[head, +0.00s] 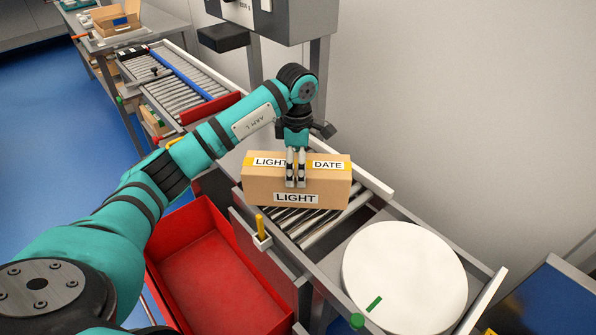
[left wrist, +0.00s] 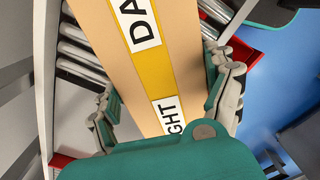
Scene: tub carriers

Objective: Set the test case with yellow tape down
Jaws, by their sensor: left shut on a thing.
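The test case is a brown cardboard box (head: 255,185) with yellow tape along its top and white labels reading LIGHT and DATE. It is upright at the roller conveyor (head: 318,232), with rollers showing in front of it. I cannot tell whether its underside touches the rollers. My left gripper (head: 296,182) comes down from above and is shut on the box across its narrow width. In the left wrist view the taped top of the box (left wrist: 120,62) lies between the two fingers (left wrist: 165,95). My right gripper is not in view.
A white round disc (head: 405,275) lies to the right of the rollers. An empty red tub (head: 215,280) is at the lower left. A yellow-handled item (head: 261,228) stands at the conveyor's near edge. A grey machine (head: 280,18) and a second roller section (head: 178,85) are behind.

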